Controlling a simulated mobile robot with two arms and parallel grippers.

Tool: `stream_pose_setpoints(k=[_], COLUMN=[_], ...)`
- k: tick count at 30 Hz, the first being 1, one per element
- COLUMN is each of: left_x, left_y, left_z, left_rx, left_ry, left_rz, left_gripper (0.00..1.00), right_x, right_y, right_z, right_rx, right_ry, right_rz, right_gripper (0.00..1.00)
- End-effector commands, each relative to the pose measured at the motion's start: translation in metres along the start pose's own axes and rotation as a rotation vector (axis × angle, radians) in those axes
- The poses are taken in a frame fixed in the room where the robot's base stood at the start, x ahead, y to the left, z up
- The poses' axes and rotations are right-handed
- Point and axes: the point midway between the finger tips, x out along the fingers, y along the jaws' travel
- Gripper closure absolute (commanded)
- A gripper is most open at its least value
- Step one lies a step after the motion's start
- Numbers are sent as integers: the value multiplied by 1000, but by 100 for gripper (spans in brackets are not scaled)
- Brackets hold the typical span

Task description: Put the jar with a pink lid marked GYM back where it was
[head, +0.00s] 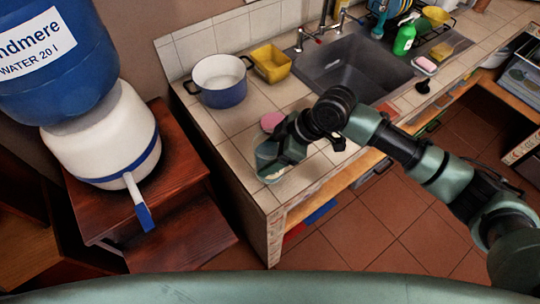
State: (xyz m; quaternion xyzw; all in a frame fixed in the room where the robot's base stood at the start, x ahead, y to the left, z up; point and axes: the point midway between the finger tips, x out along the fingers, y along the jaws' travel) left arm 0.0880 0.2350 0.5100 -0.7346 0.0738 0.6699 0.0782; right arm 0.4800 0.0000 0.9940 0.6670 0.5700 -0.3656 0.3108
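A round pink lid (271,121) shows on the tiled counter (235,128), just behind my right gripper. The body under it is mostly hidden by the gripper, and I cannot read any GYM marking. My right gripper (270,172) comes in from the right and points down over the counter's near left part. A small pale patch shows at its fingertips. I cannot tell whether the fingers are open or shut, or whether they touch the jar. My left gripper is not in view.
A blue and white pot (222,84) and a yellow tub (271,62) stand behind the lid. The sink (350,72) is to the right, with a green bottle (405,38) beyond it. A water dispenser (105,135) stands left on a wooden stand (180,165).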

Motion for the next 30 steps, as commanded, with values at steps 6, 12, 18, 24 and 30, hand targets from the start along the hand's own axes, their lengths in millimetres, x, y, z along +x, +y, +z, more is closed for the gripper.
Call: stream_pose_setpoints(k=[6,12,18,24,30], left_x=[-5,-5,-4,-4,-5], left_y=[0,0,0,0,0], left_z=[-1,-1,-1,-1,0], left_rx=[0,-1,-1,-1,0], left_ry=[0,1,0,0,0], left_rz=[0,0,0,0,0], left_gripper=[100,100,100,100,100], right_x=[15,15,19,18,16], right_y=[1,1,0,0,0], right_z=[8,8,12,12,10], right_rx=[-3,-4,-1,-1,-2], right_ry=[6,6,0,0,0], right_rz=[3,4,1,1,2], right_gripper=[100,100,18,7,7])
